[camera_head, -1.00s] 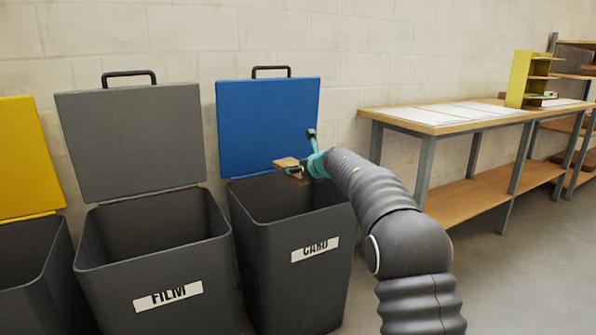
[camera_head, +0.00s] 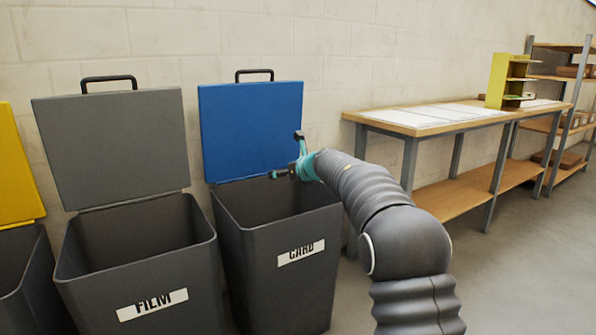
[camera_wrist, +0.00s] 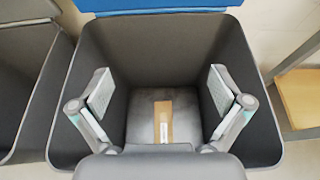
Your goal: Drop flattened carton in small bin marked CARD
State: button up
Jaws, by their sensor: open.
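The small grey bin labelled CARD (camera_head: 300,252) stands with its blue lid (camera_head: 250,130) raised against the wall. My gripper (camera_head: 288,156) is over the mouth of this bin, its fingers spread and empty. In the wrist view my gripper (camera_wrist: 160,95) is open, with one finger pad on each side and nothing between them. The flattened carton (camera_wrist: 163,121), a brown strip with a white label, lies on the bin's floor, well below the fingers. The carton is hidden in the head view by the bin's front wall.
A grey bin labelled FILM (camera_head: 152,304) with a raised grey lid stands to the left. A bin with a yellow lid (camera_head: 18,170) is at the far left. A wooden workbench (camera_head: 430,119) stands right of the CARD bin. Clear floor lies at the right.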

jog(key=v, duration=0.9)
jog(key=shift+s+d, duration=0.1)
jog(key=shift+s, duration=0.05)
dwell(0.4)
